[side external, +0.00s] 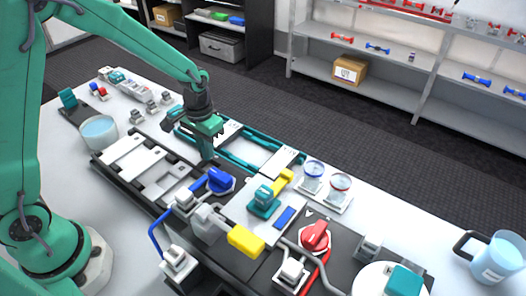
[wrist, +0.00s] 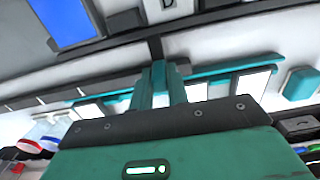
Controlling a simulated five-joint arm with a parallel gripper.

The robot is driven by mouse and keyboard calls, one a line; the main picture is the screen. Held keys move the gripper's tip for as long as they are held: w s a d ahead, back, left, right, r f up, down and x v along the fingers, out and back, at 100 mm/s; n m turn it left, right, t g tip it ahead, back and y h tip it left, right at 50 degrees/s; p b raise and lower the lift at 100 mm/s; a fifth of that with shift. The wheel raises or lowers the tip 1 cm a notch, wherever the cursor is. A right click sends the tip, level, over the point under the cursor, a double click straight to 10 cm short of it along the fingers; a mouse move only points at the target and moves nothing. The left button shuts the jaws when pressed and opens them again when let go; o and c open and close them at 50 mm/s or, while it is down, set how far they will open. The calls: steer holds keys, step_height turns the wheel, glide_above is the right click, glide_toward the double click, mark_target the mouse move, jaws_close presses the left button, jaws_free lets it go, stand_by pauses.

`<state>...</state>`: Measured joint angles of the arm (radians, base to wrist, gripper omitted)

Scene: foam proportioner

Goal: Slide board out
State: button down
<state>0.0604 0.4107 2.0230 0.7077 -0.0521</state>
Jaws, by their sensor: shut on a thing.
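My gripper (side external: 207,152) points down at the middle of the bench, its fingers closed at the near edge of a teal-railed frame (side external: 238,160) with white panels. In the wrist view, my teal fingers (wrist: 160,88) are close together around a narrow dark upright piece (wrist: 155,47), which seems to be part of the board. The fingers hide most of what they hold. A teal rail (wrist: 225,70) runs across behind them. To the left of the gripper in the side view, a dark base (side external: 112,169) carries several white plates (side external: 165,180).
A blue knob (side external: 220,180), a yellow-handled valve (side external: 246,240) and a red knob (side external: 315,235) stand to the right. Two small jars (side external: 340,184) stand behind them.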

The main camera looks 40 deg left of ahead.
steer(key=shift+a, duration=0.25)
steer(key=c, duration=1.4)
jaws_free()
steer(key=shift+o, duration=0.2)
step_height(320, 180, up, 7)
steer(key=shift+r, duration=0.45)
